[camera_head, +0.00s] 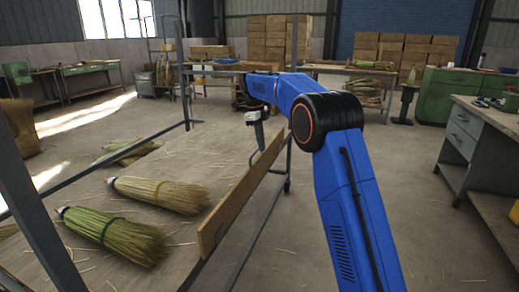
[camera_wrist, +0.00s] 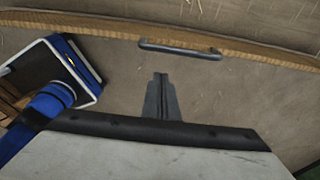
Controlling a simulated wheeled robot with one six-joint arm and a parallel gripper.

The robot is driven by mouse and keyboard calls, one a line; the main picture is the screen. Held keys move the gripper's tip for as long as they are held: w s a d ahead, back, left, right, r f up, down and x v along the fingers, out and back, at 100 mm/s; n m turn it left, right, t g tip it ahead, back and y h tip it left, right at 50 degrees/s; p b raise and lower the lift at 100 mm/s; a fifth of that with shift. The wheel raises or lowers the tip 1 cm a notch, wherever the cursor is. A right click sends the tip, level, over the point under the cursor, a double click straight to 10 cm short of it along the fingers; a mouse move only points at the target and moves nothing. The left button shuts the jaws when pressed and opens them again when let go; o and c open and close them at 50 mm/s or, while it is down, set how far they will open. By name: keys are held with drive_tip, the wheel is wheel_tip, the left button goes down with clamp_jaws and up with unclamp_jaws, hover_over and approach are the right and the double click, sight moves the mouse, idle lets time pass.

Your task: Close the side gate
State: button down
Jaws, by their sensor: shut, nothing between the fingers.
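The side gate (camera_head: 238,196) is a long wooden board along the right side of a metal-framed cart deck (camera_head: 150,225). In the wrist view its edge (camera_wrist: 90,29) runs across the top of the picture. A dark bar handle (camera_wrist: 180,49) sits on the gate's side towards my gripper. My gripper (camera_wrist: 160,75) is shut and empty, its fingers pointing towards the handle but apart from it in the picture. In the head view my gripper (camera_head: 261,148) hangs near the far end of the gate. I cannot tell whether the gate is fully flush with the frame.
Straw brooms (camera_head: 158,194) lie on the deck, one with a green binding (camera_head: 113,235). Dark posts (camera_head: 38,215) of the cart frame stand at the left. A grey workbench (camera_head: 463,135) stands at the right. The floor between cart and bench is clear apart from straw.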

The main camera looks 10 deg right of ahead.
wheel_tip(320, 180, up, 6)
drive_tip(key=w+a, duration=0.2)
drive_tip(key=a, duration=0.1)
drive_tip(key=s+d+r+n+t, duration=0.1)
drive_tip(key=s+d+r+n, duration=0.25)
drive_tip(key=s, duration=0.35)
drive_tip(key=s+d+r+n, duration=0.2)
drive_tip(key=s+r+n, duration=0.15)
drive_tip(key=s, duration=0.25)
drive_tip(key=s+d+n+t+y, duration=0.1)
drive_tip(key=s+d+n, duration=0.2)
drive_tip(key=s, duration=0.5)
drive_tip(key=s+d+n+t, duration=0.1)
drive_tip(key=s+d+n, duration=0.1)
drive_tip(key=s, duration=0.6)
drive_tip(key=s+d+f+n+t, duration=0.1)
drive_tip(key=s+f+n, duration=0.3)
drive_tip(key=s, duration=0.6)
drive_tip(key=s+d+f+n+t, duration=0.1)
drive_tip(key=s+f+n, duration=0.3)
drive_tip(key=s+f, duration=0.4)
drive_tip(key=s+d+f+n, duration=0.2)
drive_tip(key=s+f+n, duration=0.2)
drive_tip(key=s, duration=0.9)
drive_tip(key=shift+d+f+t+y, duration=0.15)
drive_tip(key=shift+f+t+y, duration=0.2)
drive_tip(key=shift+f, duration=0.55)
